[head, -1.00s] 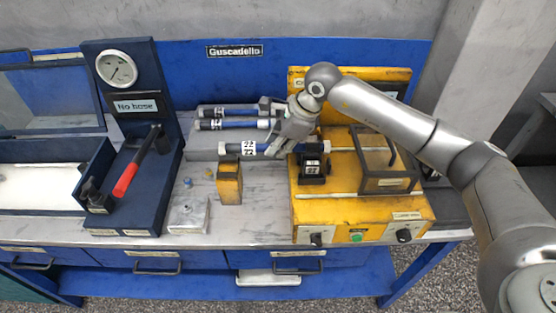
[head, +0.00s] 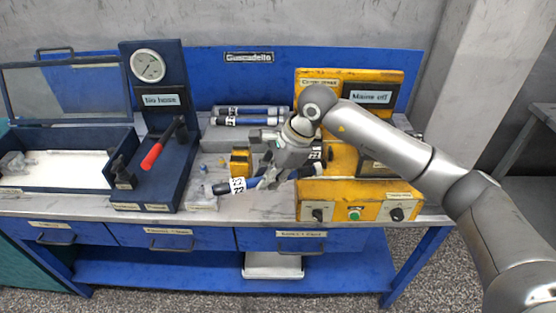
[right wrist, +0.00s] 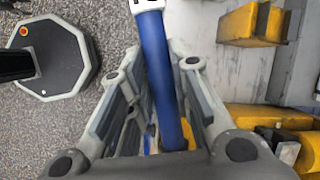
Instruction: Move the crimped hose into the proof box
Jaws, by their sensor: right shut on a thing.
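The blue hose (head: 254,182) has a white printed label and dark ends. My right gripper (head: 272,176) is shut on it and holds it above the front of the bench, in front of the small yellow block and left of the yellow machine. In the right wrist view the hose (right wrist: 158,65) runs between the two fingers, its label at the top edge. The proof box (head: 68,186), which I take to be the dark blue box with a white floor, stands at the left with its clear lid (head: 65,92) raised. My left gripper is not in view.
A gauge stand (head: 153,80) reading "No hose", with a red-handled lever (head: 158,148), stands between the hose and the box. Two more blue hoses (head: 250,115) lie on a grey block behind. The yellow machine (head: 352,200) reads "Mains off".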

